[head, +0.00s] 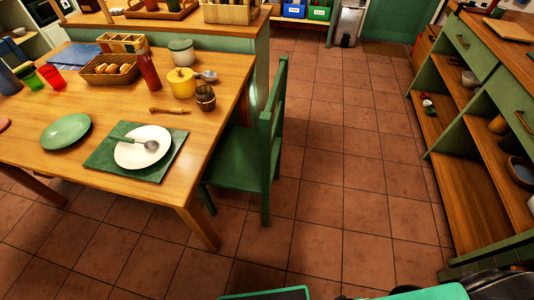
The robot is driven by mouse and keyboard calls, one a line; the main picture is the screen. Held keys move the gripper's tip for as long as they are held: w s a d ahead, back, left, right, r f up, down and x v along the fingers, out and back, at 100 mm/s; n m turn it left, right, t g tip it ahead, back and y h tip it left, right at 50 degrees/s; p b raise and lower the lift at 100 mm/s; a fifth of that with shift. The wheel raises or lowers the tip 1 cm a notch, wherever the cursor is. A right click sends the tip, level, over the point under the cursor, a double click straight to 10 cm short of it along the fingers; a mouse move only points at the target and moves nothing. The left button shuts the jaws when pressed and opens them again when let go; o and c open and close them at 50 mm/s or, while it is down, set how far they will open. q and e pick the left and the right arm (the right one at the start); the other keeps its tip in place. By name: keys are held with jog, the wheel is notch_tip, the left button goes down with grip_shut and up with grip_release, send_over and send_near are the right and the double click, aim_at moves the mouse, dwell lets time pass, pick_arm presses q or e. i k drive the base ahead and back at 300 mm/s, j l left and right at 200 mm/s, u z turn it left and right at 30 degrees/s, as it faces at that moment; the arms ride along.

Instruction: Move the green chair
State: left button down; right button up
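The green chair (240,160) stands upright on the tiled floor at the right side of the wooden table (215,104). Its seat is partly under the table edge, and its backrest faces right, toward the open floor. Neither of my grippers shows in the head view, and nothing is touching the chair that I can see.
An open shelf unit (468,190) stands at the right. The tiled floor (345,150) between is clear. A bin (348,24) stands far back.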

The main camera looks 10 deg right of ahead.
aim_at(248, 160)
jog(key=i+l+u, duration=0.2)
jog(key=l+u, duration=0.25)
jog(key=i+l+u, duration=0.1)
jog(key=l+u, duration=0.75)
